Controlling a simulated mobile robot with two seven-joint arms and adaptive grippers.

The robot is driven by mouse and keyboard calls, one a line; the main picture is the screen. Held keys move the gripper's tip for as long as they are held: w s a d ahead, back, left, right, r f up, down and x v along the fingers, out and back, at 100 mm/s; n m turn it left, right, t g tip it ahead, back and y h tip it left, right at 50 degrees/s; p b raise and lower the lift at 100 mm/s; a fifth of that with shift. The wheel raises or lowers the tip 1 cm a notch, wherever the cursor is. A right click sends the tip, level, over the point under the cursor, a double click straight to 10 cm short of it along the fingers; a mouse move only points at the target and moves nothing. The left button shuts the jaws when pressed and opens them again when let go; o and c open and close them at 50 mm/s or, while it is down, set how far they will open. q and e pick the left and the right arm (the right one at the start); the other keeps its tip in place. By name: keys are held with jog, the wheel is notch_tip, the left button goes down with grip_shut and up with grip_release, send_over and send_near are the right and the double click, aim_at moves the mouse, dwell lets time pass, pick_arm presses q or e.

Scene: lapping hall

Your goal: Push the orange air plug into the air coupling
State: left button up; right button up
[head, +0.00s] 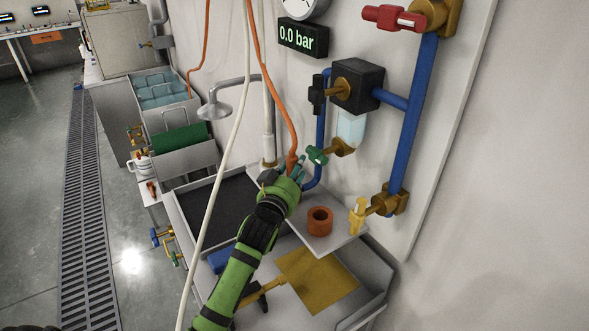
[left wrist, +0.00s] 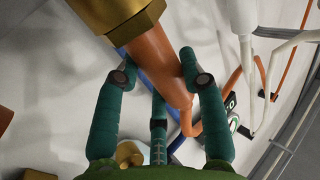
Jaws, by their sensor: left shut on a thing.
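The orange air plug (left wrist: 158,62) sits between the teal fingers of my left gripper (left wrist: 162,78), which is shut on it. A large brass fitting (left wrist: 122,14) meets the plug's upper end in the left wrist view; I cannot tell whether it is part of the plug or the air coupling. In the head view my left gripper (head: 293,168) is in front of the wall, with the orange hose (head: 275,85) coming down to it. My fingers hide most of the plug there. A green-handled brass fitting (head: 342,147) is just right of the gripper. My right gripper is not visible.
A display (head: 303,38) reads 0.0 bar. Blue pipes (head: 413,125) and a black unit (head: 357,84) are on the wall at right. An orange ring-shaped part (head: 320,221) stands on a pale shelf (head: 330,240) below the gripper. A white hose (head: 222,165) hangs near my arm.

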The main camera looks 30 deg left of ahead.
pick_arm(q)
jog(key=o, duration=1.3)
jog(key=shift+o, duration=0.2)
jog(key=shift+s+d+f, duration=0.1)
jog(key=shift+s, duration=0.45)
jog(key=s+d, duration=0.1)
jog(key=s, duration=1)
jog(key=shift+d, duration=0.3)
